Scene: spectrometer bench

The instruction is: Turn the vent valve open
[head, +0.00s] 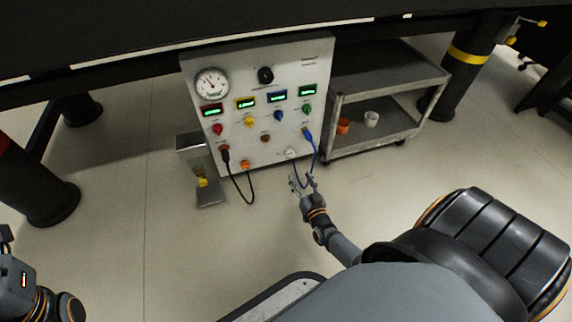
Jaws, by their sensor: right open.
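A light grey instrument panel (287,88) stands upright under the dark beam. It carries a round gauge (212,83), a black knob (265,75), several small lit displays and several coloured knobs. No label is readable, so I cannot tell which control is the vent valve. A small round whitish fitting (290,153) sits low on the panel, and an orange knob (245,164) sits at its lower edge. My right gripper (301,180) is open and empty, just in front of the panel's lower right part, near the whitish fitting. Part of my left arm shows at the lower left; its gripper is out of view.
A black cable (239,188) and a blue cable (314,150) hang from the panel, the blue one close to my right gripper. A metal stand (188,142) with a yellow part is left. A grey cart (385,90) with orange and white cups is right. Open floor lies in front.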

